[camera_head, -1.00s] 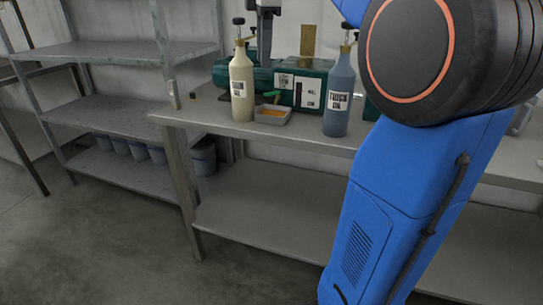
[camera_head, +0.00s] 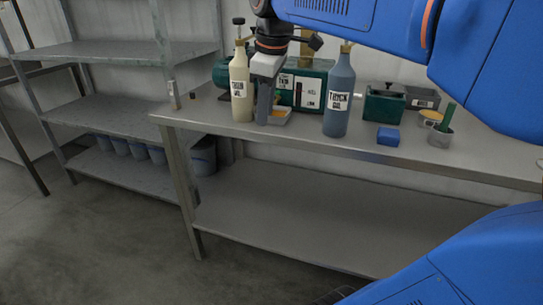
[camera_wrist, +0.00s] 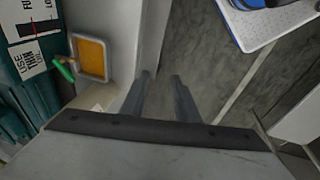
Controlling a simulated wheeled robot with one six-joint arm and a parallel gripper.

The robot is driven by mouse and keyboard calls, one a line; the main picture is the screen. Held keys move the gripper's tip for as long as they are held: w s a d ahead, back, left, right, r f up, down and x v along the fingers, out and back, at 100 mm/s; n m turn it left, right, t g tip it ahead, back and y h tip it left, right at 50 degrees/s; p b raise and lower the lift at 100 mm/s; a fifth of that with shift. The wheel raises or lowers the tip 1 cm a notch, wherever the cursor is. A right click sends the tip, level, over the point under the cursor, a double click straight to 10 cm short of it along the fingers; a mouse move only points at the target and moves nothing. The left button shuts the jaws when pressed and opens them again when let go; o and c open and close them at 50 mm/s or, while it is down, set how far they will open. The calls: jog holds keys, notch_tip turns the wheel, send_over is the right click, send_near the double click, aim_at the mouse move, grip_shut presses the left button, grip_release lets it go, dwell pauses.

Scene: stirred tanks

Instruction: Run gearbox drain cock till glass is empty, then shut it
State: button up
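The green gearbox (camera_head: 312,88) stands on the bench behind the two bottles. Its drain cock has a green handle (camera_wrist: 63,68), seen in the wrist view beside a small tray (camera_wrist: 106,58) with an orange-yellow inside. The tray's rim also shows in the head view (camera_head: 287,119). The sight glass plate (camera_wrist: 27,27) is at the wrist view's upper left; I cannot tell its level. My gripper (camera_wrist: 161,76) is open and empty, its two fingers apart, right of the tray and handle in that view. In the head view it points down in front of the gearbox and hides the cock.
The cream thin-oil bottle (camera_head: 240,88) stands close left of my gripper, the blue thick-oil bottle (camera_head: 339,92) to its right. The bench front (camera_head: 300,136) is clear.

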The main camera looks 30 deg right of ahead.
jog(key=s+a+f+m, duration=0.2)
jog(key=s+f, duration=0.4)
jog(key=f, duration=0.3)
jog(key=shift+s+a+m+t, duration=0.3)
jog(key=shift+s+m+t, duration=0.1)
jog(key=shift+m, duration=0.4)
jog(key=shift+w, duration=0.1)
jog(key=w+d+r+n+g, duration=0.2)
jog(key=w+d+r+n, duration=0.45)
jog(key=w+r, duration=0.6)
jog(key=w+d+r+n+g, duration=0.2)
jog(key=w+d+r+n, duration=0.3)
jog(key=w+d+r, duration=0.55)
jog(key=a+f, duration=0.1)
jog(key=f, duration=0.4)
jog(key=a+f, duration=0.1)
jog(key=f, duration=0.3)
jog(key=w+f, duration=0.1)
jog(key=f, duration=0.4)
jog(key=shift+a+f, duration=0.35)
jog(key=shift+a, duration=0.05)
jog(key=shift+c, duration=0.7)
grip_shut()
